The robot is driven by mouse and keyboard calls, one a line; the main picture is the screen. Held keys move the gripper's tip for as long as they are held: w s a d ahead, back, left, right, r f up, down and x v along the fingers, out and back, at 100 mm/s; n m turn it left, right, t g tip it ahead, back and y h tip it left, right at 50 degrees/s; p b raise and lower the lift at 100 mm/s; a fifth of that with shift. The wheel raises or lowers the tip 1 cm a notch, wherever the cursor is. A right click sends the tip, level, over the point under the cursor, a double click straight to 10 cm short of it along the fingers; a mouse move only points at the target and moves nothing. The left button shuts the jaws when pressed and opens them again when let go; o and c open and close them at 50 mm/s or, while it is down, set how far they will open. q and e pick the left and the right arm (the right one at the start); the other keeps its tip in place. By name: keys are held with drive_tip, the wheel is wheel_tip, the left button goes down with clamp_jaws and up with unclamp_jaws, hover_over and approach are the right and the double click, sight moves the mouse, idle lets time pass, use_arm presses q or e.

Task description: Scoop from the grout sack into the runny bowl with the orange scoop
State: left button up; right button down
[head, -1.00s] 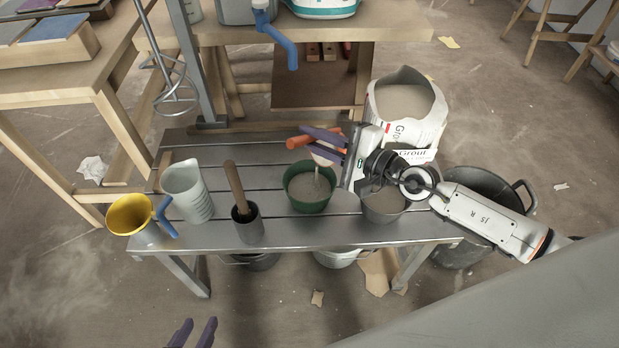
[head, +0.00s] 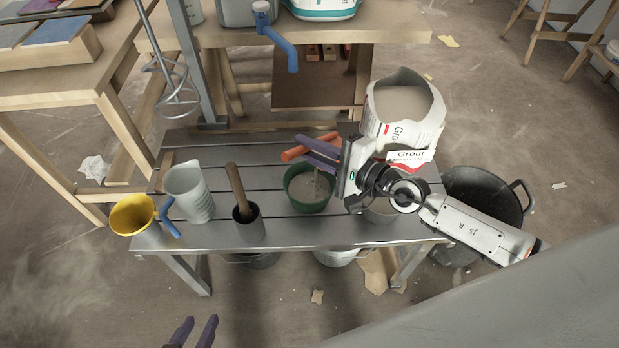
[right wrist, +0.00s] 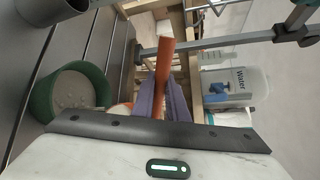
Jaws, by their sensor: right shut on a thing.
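My right gripper (head: 322,154) is shut on the orange scoop (head: 296,153) and holds it above the back of the green bowl (head: 307,205). In the right wrist view the scoop's orange handle (right wrist: 165,68) stands between the purple fingers. The scoop's cup is mostly hidden. The green bowl holds grey mix, and a thin pale streak shows over it. A grey bowl (head: 381,215) to its right is partly covered by my right wrist; I cannot tell which bowl is runny. The grout sack (head: 400,132) stands open behind, with grey powder inside. My left gripper (head: 194,332) is open and empty at the bottom edge.
A black bucket (head: 485,200) is at right.

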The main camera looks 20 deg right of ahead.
use_arm(q)
drive_tip(key=shift+r+p, duration=0.4)
drive_tip(key=shift+p, duration=0.1)
use_arm(e)
drive_tip(key=shift+s+a, duration=0.2)
drive_tip(key=shift+a, duration=0.15)
use_arm(q)
drive_tip(key=shift+w+r+p, duration=0.15)
drive_tip(key=shift+r+p, duration=0.25)
use_arm(e)
drive_tip(key=shift+s+a+f+n, duration=0.1)
drive_tip(key=shift+s+a+n, duration=0.05)
drive_tip(key=shift+a+n, duration=0.15)
use_arm(q)
drive_tip(key=shift+r+p, duration=0.4)
drive_tip(key=shift+p, duration=0.1)
use_arm(e)
drive_tip(key=shift+s+a, duration=0.25)
drive_tip(key=shift+a, duration=0.2)
use_arm(q)
drive_tip(key=shift+s+p, duration=0.25)
drive_tip(key=shift+p, duration=0.1)
use_arm(e)
drive_tip(key=shift+s+a+f+n+h, duration=0.15)
drive_tip(key=shift+a+f+n+h, duration=0.15)
drive_tip(key=shift+n, duration=0.2)
